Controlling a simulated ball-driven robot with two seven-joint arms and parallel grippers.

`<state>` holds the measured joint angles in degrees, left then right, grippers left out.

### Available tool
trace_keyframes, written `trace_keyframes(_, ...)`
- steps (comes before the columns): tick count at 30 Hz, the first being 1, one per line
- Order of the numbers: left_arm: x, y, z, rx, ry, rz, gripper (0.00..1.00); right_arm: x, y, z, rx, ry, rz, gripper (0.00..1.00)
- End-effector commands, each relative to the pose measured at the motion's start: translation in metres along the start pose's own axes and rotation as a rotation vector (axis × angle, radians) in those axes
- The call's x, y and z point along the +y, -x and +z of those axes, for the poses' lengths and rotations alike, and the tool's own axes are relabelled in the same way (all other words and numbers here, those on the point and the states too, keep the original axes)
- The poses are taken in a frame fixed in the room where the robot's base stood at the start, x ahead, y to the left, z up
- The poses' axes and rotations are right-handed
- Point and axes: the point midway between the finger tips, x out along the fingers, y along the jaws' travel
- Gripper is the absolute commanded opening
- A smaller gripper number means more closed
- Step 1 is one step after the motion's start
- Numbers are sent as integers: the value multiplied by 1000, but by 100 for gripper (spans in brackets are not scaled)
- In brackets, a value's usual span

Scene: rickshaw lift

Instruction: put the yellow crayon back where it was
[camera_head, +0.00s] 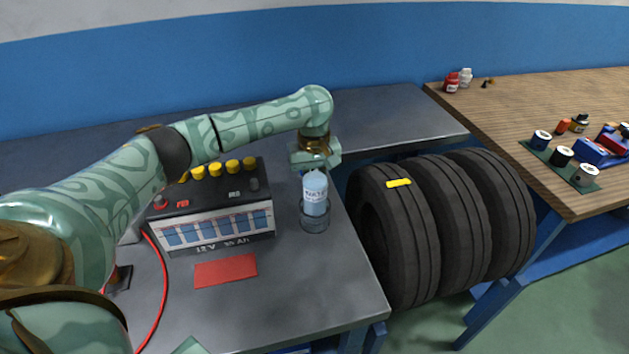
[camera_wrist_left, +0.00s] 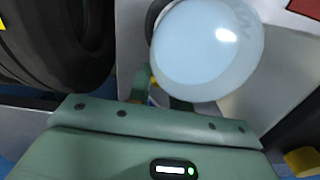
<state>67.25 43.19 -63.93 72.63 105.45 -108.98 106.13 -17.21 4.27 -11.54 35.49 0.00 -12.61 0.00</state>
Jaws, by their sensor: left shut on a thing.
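The yellow crayon (camera_head: 399,183) lies on top of the nearest black tyre (camera_head: 400,240), right of the grey bench. A yellow bit at the far left edge of the left wrist view is too cut off to name. My left gripper (camera_head: 314,170) is shut on a clear labelled bottle (camera_head: 315,194), held by its top. The bottle stands upright, its lower end in or just behind a clear round holder (camera_head: 314,220). The bottle also shows large in the left wrist view (camera_wrist_left: 208,50). My left gripper is left of the crayon and apart from it. My right gripper is not in view.
A battery (camera_head: 215,210) with yellow caps stands left of the bottle, and a red card (camera_head: 226,271) lies before it. Two more tyres stand right of the first. A wooden table (camera_head: 540,100) at right carries bottles, cans and a blue tool.

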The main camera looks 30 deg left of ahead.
Motion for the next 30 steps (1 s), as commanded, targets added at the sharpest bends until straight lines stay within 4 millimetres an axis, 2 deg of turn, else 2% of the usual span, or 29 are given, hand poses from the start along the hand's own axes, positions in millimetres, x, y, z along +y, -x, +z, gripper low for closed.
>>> trace_keyframes(1, 0, 0, 0, 0, 0, 0, 0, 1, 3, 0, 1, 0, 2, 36)
trace_keyframes(2, 0, -1, 0, 0, -1, 0, 26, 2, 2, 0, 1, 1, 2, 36)
trace_keyframes(3, 0, -1, 0, 0, -1, 0, 37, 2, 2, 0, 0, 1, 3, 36)
trace_keyframes(4, 0, -1, 0, 0, -1, 0, 42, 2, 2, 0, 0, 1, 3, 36)
trace_keyframes(14, 0, 0, 0, 0, 0, 0, 42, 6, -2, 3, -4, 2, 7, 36)
trace_keyframes(17, 0, 19, 0, 3, 0, 1, 42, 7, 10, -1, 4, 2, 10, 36)
trace_keyframes(24, 1, 80, 1, 3, 0, 5, 42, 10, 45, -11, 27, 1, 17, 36)
trace_keyframes(30, 0, 113, 0, 1, 0, 2, 42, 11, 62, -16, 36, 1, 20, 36)
